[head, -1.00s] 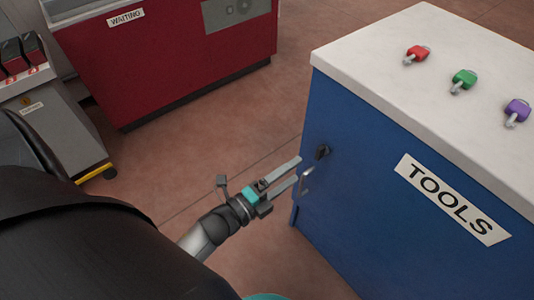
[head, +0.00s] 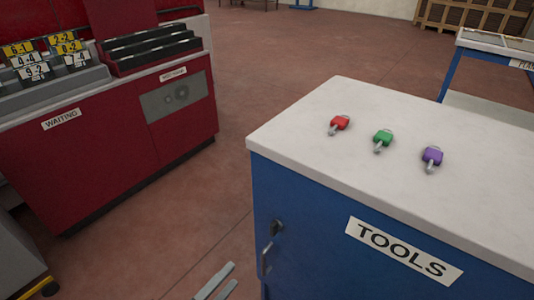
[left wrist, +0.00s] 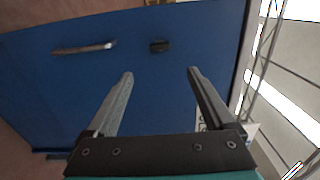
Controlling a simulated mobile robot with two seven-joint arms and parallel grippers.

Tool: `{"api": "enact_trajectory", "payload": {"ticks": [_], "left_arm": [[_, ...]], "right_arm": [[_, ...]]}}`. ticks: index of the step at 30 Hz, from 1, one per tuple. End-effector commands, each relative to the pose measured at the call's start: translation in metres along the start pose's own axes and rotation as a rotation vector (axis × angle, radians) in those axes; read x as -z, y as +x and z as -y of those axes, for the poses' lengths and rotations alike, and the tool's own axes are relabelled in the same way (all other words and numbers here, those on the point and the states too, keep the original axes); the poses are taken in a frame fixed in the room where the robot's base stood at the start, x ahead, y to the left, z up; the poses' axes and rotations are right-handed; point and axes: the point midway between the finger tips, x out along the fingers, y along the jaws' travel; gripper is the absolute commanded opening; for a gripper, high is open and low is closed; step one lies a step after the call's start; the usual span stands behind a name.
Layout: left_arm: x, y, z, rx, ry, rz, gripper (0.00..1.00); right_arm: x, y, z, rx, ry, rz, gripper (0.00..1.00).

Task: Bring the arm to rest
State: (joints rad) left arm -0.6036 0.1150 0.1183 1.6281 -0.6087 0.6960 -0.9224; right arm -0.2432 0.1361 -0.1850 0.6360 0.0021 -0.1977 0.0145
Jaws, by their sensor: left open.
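My left gripper (head: 220,282) shows only by its fingertips at the bottom of the head view, left of the blue tool cabinet. In the left wrist view my left gripper (left wrist: 160,75) is open, with nothing between its fingers. Beyond the fingers is the blue cabinet (left wrist: 130,50) front with its handle (left wrist: 85,48) and a dark latch (left wrist: 159,46). The fingers look apart from the handle. In the head view the cabinet (head: 310,235) is closed, with its handle (head: 267,257) near its left edge. My right gripper is out of view.
Red, green and purple padlocks (head: 340,124) (head: 382,139) (head: 432,157) lie on the white cabinet top (head: 300,140). A red rack (head: 140,150) with number tags stands at the left. A blue-framed table (head: 455,70) is at the back right. Red floor (head: 225,190) lies open between rack and cabinet.

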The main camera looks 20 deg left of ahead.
Motion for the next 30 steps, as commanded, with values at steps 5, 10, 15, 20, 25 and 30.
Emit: {"api": "enact_trajectory", "payload": {"ticks": [5,10,15,20,25,30], "left_arm": [[-0.002,0.0,-0.009,-0.047,-0.077,0.031,0.88],[-0.006,-0.013,-0.055,-0.247,-0.395,0.182,0.88],[0.008,-0.057,-0.118,-0.519,-0.781,0.426,0.88],[0.035,-0.122,-0.16,-0.768,-1.076,0.711,0.88],[0.063,-0.195,-0.177,-0.967,-1.263,1.017,0.88],[0.078,-0.237,-0.179,-1.058,-1.333,1.205,0.88]], "right_arm": [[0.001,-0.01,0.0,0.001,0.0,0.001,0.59],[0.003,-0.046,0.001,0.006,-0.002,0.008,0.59],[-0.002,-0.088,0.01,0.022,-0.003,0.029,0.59],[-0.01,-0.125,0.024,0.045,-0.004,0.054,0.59],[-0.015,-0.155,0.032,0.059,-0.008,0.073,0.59],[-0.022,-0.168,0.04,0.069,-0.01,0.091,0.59]]}}
